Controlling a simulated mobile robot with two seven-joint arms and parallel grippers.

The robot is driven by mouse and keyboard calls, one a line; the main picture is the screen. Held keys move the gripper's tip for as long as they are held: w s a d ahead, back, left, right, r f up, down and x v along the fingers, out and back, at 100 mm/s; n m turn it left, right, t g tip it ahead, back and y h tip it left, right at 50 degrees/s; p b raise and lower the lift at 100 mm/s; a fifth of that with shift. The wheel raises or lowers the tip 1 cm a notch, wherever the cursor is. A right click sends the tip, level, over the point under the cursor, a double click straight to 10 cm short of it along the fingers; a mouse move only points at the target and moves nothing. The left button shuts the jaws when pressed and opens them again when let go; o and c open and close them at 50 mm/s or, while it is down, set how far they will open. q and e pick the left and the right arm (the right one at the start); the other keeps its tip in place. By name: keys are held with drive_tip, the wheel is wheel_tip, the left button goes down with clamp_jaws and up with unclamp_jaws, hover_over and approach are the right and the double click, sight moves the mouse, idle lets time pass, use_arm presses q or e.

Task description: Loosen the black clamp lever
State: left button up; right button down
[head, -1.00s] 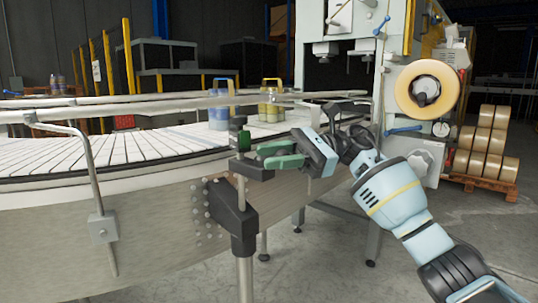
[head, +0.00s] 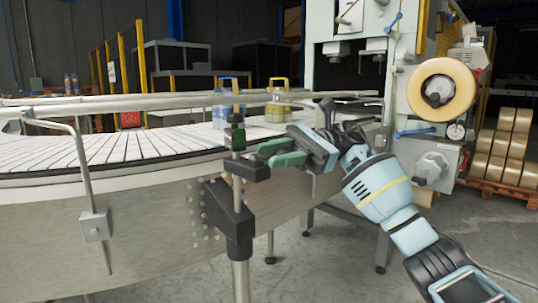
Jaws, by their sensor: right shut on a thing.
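The black clamp lever (head: 246,170) sits on the upright post of a dark bracket at the conveyor's side. My left gripper is not in view.
The curved conveyor (head: 120,215) with white slats runs along the left. A guide rail bracket (head: 95,226) is at left. The taping machine (head: 335,75) stands behind my right arm.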

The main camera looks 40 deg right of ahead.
drive_tip(key=shift+a+f, duration=0.1)
drive_tip(key=shift+f, duration=0.35)
drive_tip(key=c, duration=1.2)
unclamp_jaws()
drive_tip(key=shift+o, duration=0.6)
drive_tip(key=shift+w+r, duration=0.1)
drive_tip(key=shift+w, duration=0.05)
drive_tip(key=shift+d+r, duration=0.1)
drive_tip(key=shift+d, duration=0.25)
drive_tip(key=d, duration=0.7)
drive_tip(key=shift+s+d, duration=0.15)
drive_tip(key=shift+s, duration=0.1)
